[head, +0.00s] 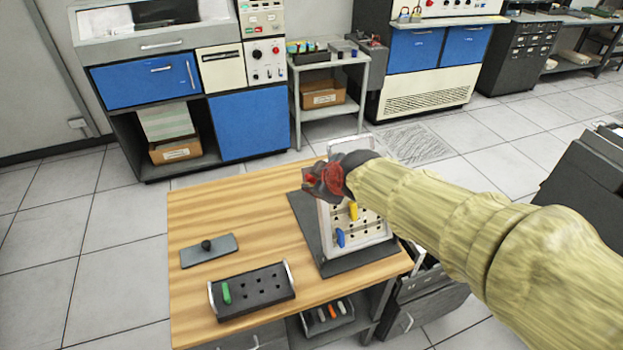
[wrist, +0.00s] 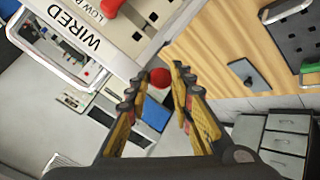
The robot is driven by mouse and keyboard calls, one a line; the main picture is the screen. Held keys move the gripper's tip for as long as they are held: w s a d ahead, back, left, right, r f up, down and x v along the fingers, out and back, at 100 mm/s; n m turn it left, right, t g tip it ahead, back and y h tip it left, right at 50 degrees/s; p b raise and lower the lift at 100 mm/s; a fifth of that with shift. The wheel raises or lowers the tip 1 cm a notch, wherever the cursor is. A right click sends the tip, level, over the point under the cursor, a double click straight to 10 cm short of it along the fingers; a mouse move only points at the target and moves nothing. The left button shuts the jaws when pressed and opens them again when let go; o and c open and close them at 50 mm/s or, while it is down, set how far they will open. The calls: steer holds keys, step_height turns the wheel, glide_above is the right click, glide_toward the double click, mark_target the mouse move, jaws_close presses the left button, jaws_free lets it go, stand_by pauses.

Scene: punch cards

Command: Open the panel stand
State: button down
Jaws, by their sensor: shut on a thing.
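The panel stand (head: 365,226) is a pale board with rows of holes, leaning upright on a dark base plate (head: 345,265) on the wooden table. A yellow peg (head: 353,210) and a blue peg (head: 340,238) sit in its face. My gripper (head: 311,181) is at the upper left edge of the board, which my arm partly hides. In the wrist view, the panel's edge (wrist: 125,50) reads "WIRED", with a red part (wrist: 108,8) on it. A round red knob (wrist: 160,77) is between the two fingertips of my gripper (wrist: 160,82), and the fingers are shut on it.
On the wooden table (head: 230,200), a grey plate with a black knob (head: 208,250) lies at left. A dark tray with a green peg (head: 252,292) is at the front. A peg tray (head: 327,317) is on the shelf below. Blue cabinets stand behind.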

steer(key=s+d+f+b, duration=0.2)
steer(key=s, duration=0.8)
steer(key=shift+d+g, duration=0.3)
steer(key=shift+d, duration=0.1)
steer(key=shift+s+f, duration=0.1)
steer(key=shift+s, duration=0.05)
steer(key=c, duration=1.9)
jaws_free()
steer(key=shift+o, duration=0.4)
steer(key=shift+a, duration=0.15)
steer(key=shift+o, duration=1.2)
steer(key=shift+r, duration=0.2)
steer(key=shift+w+r, duration=0.3)
steer(key=shift+r, duration=0.1)
steer(key=shift+r, duration=0.1)
